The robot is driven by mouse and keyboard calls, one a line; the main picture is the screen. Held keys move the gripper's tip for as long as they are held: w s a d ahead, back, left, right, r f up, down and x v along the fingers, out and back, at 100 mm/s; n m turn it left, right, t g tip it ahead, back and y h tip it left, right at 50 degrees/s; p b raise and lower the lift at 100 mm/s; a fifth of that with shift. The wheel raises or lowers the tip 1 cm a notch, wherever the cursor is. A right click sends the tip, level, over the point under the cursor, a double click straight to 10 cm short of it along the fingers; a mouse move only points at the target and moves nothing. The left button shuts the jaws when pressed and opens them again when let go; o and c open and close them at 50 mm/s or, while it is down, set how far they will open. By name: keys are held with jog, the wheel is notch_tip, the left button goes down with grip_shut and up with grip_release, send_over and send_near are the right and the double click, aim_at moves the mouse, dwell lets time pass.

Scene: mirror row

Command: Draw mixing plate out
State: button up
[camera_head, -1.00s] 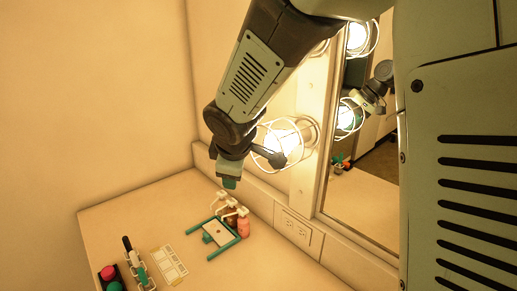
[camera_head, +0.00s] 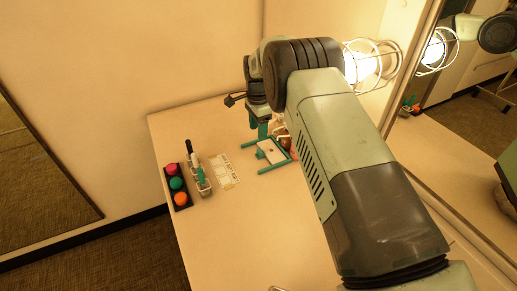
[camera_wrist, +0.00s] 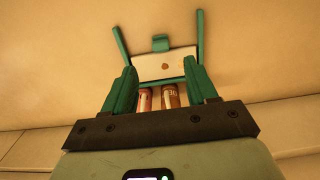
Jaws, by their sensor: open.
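The mixing plate (camera_head: 271,151) is a pale flat plate with a teal tab and a small brown spot. It sits in a teal frame (camera_head: 278,168) near the back of the counter. The plate also shows in the wrist view (camera_wrist: 178,62), with its tab (camera_wrist: 160,43) at its far edge. My gripper (camera_head: 262,131) is over the counter, beside the back end of the frame. In the wrist view my gripper (camera_wrist: 162,72) is open, its teal fingers apart with nothing held between them. My arm hides part of the area to the right of the frame.
Pump bottles (camera_head: 284,131) stand beside the frame; two show between my fingers in the wrist view (camera_wrist: 170,96). A printed card (camera_head: 224,172), a tool holder (camera_head: 201,182) and a dark tray of coloured balls (camera_head: 177,184) lie left. Caged bulbs and a mirror (camera_head: 470,120) are right.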

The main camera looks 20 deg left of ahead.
aim_at(258, 151)
notch_tip(258, 151, down, 10)
jog(key=shift+r, duration=0.1)
dwell(0.4)
grip_shut()
